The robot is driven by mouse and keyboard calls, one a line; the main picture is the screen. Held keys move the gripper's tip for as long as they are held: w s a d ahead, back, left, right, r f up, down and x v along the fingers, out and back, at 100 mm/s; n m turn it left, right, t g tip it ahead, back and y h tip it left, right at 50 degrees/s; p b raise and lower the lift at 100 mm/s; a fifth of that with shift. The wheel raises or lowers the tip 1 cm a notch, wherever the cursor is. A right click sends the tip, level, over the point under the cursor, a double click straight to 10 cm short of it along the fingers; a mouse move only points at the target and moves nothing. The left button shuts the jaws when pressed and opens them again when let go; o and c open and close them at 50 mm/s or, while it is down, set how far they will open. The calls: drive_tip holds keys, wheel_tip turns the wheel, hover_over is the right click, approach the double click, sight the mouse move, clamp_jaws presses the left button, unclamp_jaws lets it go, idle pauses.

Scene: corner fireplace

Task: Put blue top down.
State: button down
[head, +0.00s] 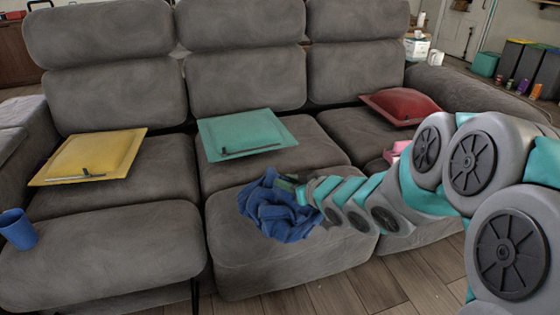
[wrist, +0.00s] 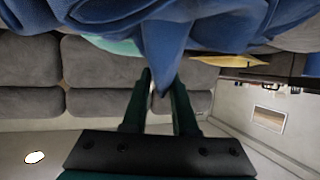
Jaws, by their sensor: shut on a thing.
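The blue top (head: 273,210) is a crumpled cloth at the front of the sofa's (head: 245,255) middle seat. My gripper (head: 291,186) reaches it from the right and is shut on a fold of it. In the wrist view, the blue top (wrist: 205,25) fills the upper part of the picture, and a pointed fold of it runs down between the fingers of my gripper (wrist: 161,82). I cannot tell whether the cloth rests fully on the seat or hangs just above it.
A teal cushion (head: 243,136) lies behind the top, a yellow cushion (head: 88,157) on the left seat and a red cushion (head: 400,106) on the right. A blue cup (head: 18,230) stands at the far left front. A pink thing (head: 398,150) lies beside my arm.

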drive_tip(key=shift+s+a+r, duration=0.15)
drive_tip(key=shift+s+a, duration=0.05)
drive_tip(key=shift+a, duration=0.15)
drive_tip(key=shift+s+a+r+n+y, duration=0.2)
drive_tip(key=shift+s+a+n+y, duration=0.3)
drive_tip(key=shift+a+y, duration=0.15)
drive_tip(key=shift+a+g, duration=0.15)
drive_tip(key=shift+g, duration=0.15)
drive_tip(key=shift+w+a+r+p, duration=0.1)
drive_tip(key=shift+w+a+p, duration=0.1)
drive_tip(key=shift+p, duration=0.15)
drive_tip(key=w+a+f+p, duration=0.1)
drive_tip(key=w+a+f, duration=0.1)
drive_tip(key=w, duration=0.5)
drive_tip(key=w+a+f+p, duration=0.1)
drive_tip(key=w+a+f, duration=0.2)
drive_tip(key=w, duration=0.4)
drive_tip(key=shift+a, duration=0.25)
drive_tip(key=shift+w+f, duration=0.1)
drive_tip(key=shift+f, duration=0.05)
drive_tip(key=c, duration=0.7)
unclamp_jaws()
